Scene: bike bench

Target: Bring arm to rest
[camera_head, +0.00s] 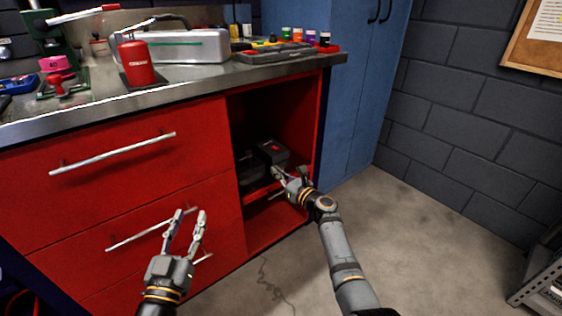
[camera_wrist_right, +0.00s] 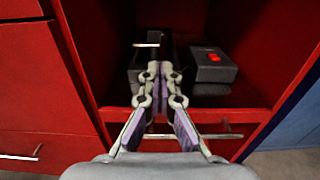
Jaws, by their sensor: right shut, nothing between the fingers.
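My right gripper (camera_wrist_right: 158,85) is shut and empty in the right wrist view. It points into the open compartment of the red cabinet. In the head view my right gripper (camera_head: 285,178) is at the compartment's front, close to a dark box with a red switch (camera_head: 272,150). The box also shows in the right wrist view (camera_wrist_right: 215,72), right of the fingertips, and I see a gap there. My left gripper (camera_head: 187,222) is open and empty, in front of the lower drawers of the red cabinet (camera_head: 130,185).
The steel worktop (camera_head: 190,88) holds a red canister (camera_head: 136,62), a silver toolbox (camera_head: 185,46) and a tray of small bottles. A blue locker (camera_head: 345,80) stands right of the cabinet. The concrete floor (camera_head: 420,235) at right is clear up to a grey shelf (camera_head: 540,285).

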